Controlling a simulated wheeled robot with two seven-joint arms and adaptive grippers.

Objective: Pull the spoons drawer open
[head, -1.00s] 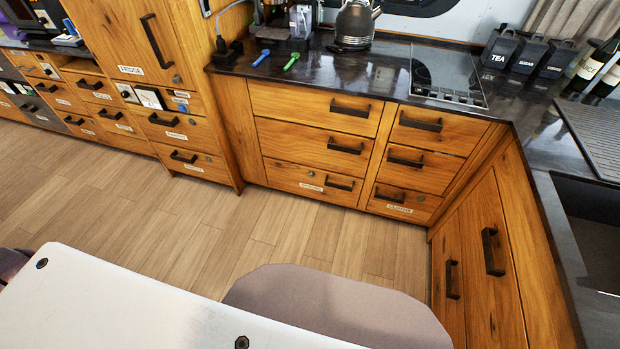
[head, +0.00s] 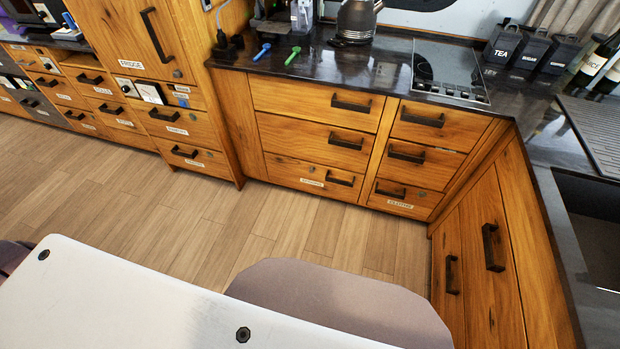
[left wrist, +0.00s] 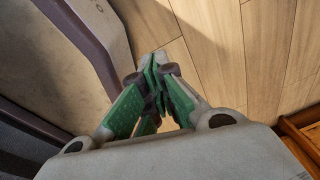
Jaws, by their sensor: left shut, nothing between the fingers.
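In the head view, a bottom drawer (head: 297,176) in the middle wooden cabinet is shut. It has a dark bar handle (head: 340,179) and a small white label (head: 311,183) that is too blurred to read surely, but may say spoons. Two unlabelled drawers (head: 285,139) sit above it, also shut. My left gripper (left wrist: 155,62) shows in the left wrist view, its green-padded fingers shut with nothing between them. It is over bare wood floor, apart from any handle. Neither gripper shows in the head view.
Another drawer column (head: 415,150) stands to the right, with a labelled bottom drawer. Labelled drawers and a fridge door (head: 140,45) are at the left. The wood floor (head: 230,215) before the cabinets is clear. A kettle (head: 356,20) and hob (head: 445,72) are on the counter.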

